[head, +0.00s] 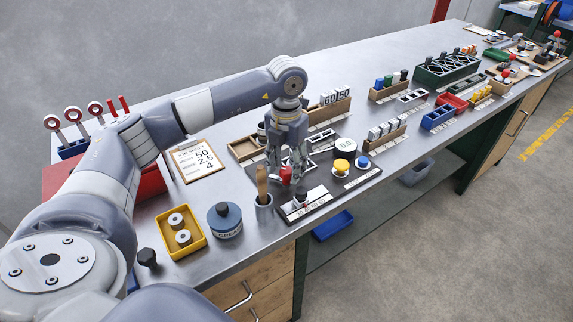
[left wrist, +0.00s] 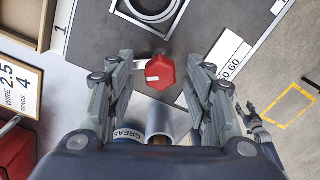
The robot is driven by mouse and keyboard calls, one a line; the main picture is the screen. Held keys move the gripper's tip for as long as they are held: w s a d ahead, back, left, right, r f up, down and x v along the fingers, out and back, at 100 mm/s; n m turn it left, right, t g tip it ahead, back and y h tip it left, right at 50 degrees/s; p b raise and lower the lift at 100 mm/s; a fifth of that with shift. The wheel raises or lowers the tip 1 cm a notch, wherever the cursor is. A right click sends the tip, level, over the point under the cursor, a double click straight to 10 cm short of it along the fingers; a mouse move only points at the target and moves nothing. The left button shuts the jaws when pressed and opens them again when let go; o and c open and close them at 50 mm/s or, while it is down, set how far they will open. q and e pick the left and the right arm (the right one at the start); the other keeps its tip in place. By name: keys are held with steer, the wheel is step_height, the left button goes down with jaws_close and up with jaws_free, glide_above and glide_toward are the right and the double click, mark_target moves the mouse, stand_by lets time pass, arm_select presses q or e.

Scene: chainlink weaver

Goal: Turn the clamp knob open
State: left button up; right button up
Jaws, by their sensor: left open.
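The clamp knob is a red, faceted knob (head: 286,174) with a small white mark on its top, which shows in the left wrist view (left wrist: 160,73). A pale metal bar lies under it. My left gripper (head: 291,168) points down over the knob from above. In the left wrist view its two fingers (left wrist: 160,82) stand wide apart, one on each side of the knob, with gaps on both sides. It holds nothing. Whether the fingertips are level with the knob cannot be told.
A grey cup (head: 264,213) holding wooden handles and a blue grease pot (head: 224,219) stand close in front left. A yellow tray (head: 180,234) lies farther left. A dark board with a yellow button (head: 341,167) is to the right. A wooden tray (head: 243,149) is behind.

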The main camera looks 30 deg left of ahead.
mark_target(286, 169)
arm_select(q)
step_height(286, 169, up, 12)
stand_by(0.4)
stand_by(0.4)
